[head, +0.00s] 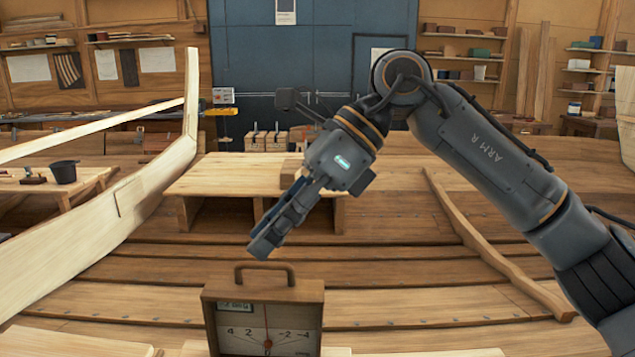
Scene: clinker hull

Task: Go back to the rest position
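My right arm (490,160) comes in from the right edge, bends at a high joint and reaches down and left. My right gripper (266,243) points down and left, in front of the low wooden bench (225,180) and above the brown box with a handle (265,290). A gap shows between gripper and handle in the picture. No object shows in its fingers, but they are seen side-on and overlap, so I cannot tell whether they are open. My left arm and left gripper are not in view.
The handled box has a dial and small display at the bottom centre. A pale curved hull plank (120,215) rises on the left. A dark cup (63,172) stands on a side table. A long curved timber (490,245) lies on planks at right.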

